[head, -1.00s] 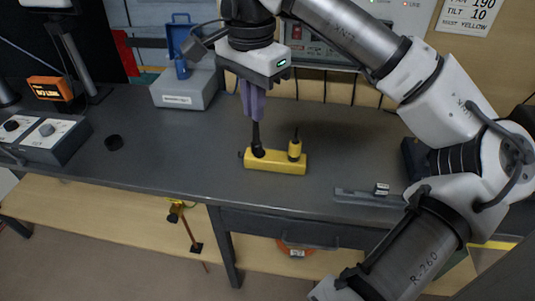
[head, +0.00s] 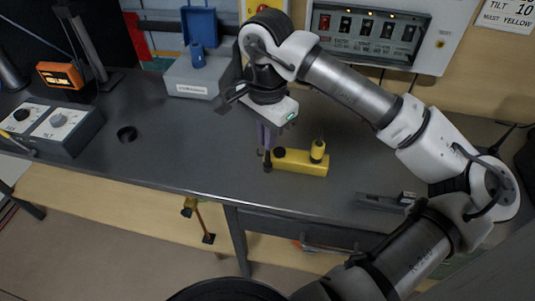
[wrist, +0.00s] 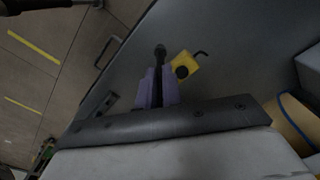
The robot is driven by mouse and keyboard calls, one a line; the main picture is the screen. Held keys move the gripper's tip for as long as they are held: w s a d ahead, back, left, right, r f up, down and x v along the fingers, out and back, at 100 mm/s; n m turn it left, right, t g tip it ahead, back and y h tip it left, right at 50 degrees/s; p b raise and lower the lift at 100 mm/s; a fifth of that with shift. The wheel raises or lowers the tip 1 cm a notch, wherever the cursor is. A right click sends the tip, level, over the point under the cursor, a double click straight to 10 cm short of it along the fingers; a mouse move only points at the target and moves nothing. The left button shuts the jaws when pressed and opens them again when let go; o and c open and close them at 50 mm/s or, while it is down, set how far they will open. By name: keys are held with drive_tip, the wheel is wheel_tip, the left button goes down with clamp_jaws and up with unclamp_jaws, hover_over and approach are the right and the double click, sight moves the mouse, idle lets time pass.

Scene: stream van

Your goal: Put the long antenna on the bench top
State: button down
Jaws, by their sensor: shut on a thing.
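My gripper (head: 268,140) has purple fingers and is shut on the long antenna (head: 267,162), a thin black rod with a wider dark lower end. It hangs nearly upright at the left front of the yellow block (head: 300,168). I cannot tell whether its lower end touches the bench top (head: 160,160). In the wrist view the antenna (wrist: 160,52) sticks out past the fingers (wrist: 157,88), beside the yellow block (wrist: 186,65). The block has a bare black socket on its left and a short yellow antenna (head: 318,150) standing on its right. The antenna's upper part is hidden.
A grey case with a blue lid (head: 190,78) stands behind left. A black ring (head: 127,134) and a control box with knobs (head: 50,125) lie to the left. A grey tray (head: 380,202) is at right. The bench left of the block is clear.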

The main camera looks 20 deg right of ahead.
sight(267, 164)
wheel_tip(267, 164, down, 7)
drive_tip(key=shift+r+p, duration=0.2)
drive_tip(key=shift+p, duration=0.3)
drive_tip(key=shift+f, duration=0.35)
drive_tip(key=shift+f+b, duration=0.2)
drive_tip(key=shift+b, duration=0.1)
drive_tip(key=c, duration=1.6)
unclamp_jaws()
drive_tip(key=shift+o, duration=0.2)
drive_tip(key=shift+r, duration=0.1)
wheel_tip(267, 164, up, 12)
drive_tip(key=shift+r+b, duration=0.1)
drive_tip(key=shift+b, duration=0.5)
